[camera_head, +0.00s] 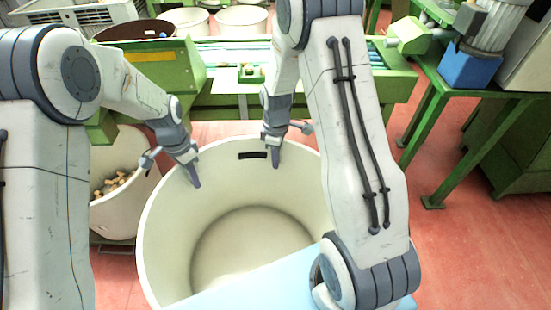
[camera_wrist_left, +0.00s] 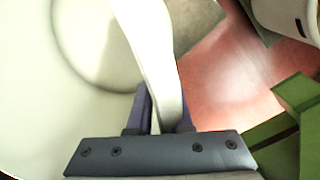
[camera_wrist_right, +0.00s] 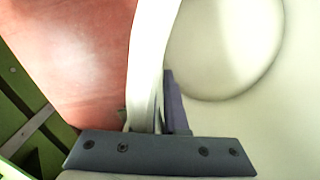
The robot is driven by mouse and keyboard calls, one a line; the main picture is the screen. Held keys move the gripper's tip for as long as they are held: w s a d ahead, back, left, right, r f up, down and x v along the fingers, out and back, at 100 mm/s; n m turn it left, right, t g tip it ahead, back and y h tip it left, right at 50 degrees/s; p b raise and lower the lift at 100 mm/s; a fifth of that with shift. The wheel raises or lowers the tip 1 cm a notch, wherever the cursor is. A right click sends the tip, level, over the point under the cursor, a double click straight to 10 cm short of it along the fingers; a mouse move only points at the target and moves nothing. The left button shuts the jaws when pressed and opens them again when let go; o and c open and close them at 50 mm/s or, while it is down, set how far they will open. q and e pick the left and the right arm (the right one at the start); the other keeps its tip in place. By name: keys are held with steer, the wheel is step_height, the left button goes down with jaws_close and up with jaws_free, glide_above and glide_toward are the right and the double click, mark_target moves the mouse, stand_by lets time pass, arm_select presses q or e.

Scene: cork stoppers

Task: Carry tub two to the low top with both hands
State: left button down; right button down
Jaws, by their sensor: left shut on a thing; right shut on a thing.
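A large white tub (camera_head: 165,235), round and empty inside, stands in front of me in the head view. Whether it is tub two I cannot tell; no number shows. My left gripper (camera_head: 194,178) is shut on the far left part of its rim, which also runs between the fingers in the left wrist view (camera_wrist_left: 160,60). My right gripper (camera_head: 275,158) is shut on the far rim, right of a dark slot. The rim passes between its fingers in the right wrist view (camera_wrist_right: 150,60). The tub's near side is hidden by a pale blue surface.
A pale blue top (camera_head: 265,285) lies at the front. A second white tub (camera_head: 125,205) with corks stands close on the left. A green machine (camera_head: 330,85) runs along the back. A green table (camera_head: 455,100) is at the right. Red floor (camera_head: 450,250) is open at right.

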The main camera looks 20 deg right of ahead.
arm_select(q)
steer(key=shift+s+a, duration=0.1)
steer(key=shift+s, duration=0.05)
arm_select(e)
steer(key=shift+w+d+r, duration=0.1)
stand_by(0.4)
arm_select(q)
steer(key=c, duration=0.9)
jaws_free()
steer(key=shift+c, duration=0.2)
steer(key=shift+o, duration=0.9)
